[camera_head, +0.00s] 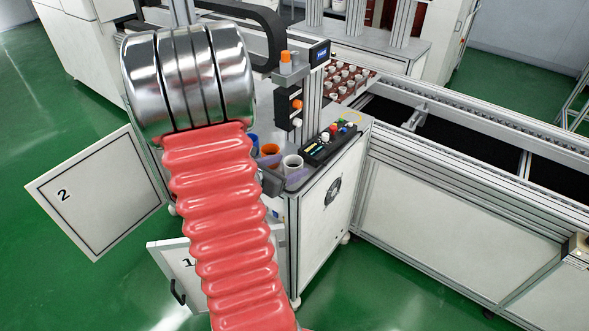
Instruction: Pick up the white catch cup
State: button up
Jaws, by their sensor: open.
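A white cup (292,163) stands upright with its dark open top showing, at the right end of a short row on the grey top of a white cabinet (325,211). An orange cup (270,151) stands just left of it, and a blue cup (253,141) is partly hidden farther left. Pale purple parts show beside the white and orange cups; I cannot tell what they are. The red ribbed sleeve and shiny metal drum, which seem to be mine, cover the area left of the cups.
A dark control panel (330,143) with coloured knobs lies right of the cups. An upright post with an orange-topped device (288,68) rises behind them. A long conveyor frame (450,150) runs to the right. A tray of small pots (345,80) lies behind. Green floor is open in front.

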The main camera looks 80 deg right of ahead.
aim_at(299, 162)
jog(key=shift+x, duration=1.55)
jog(key=shift+f, duration=0.1)
jog(key=c, duration=1.1)
notch_tip(299, 162, up, 10)
jog(key=shift+r, duration=0.1)
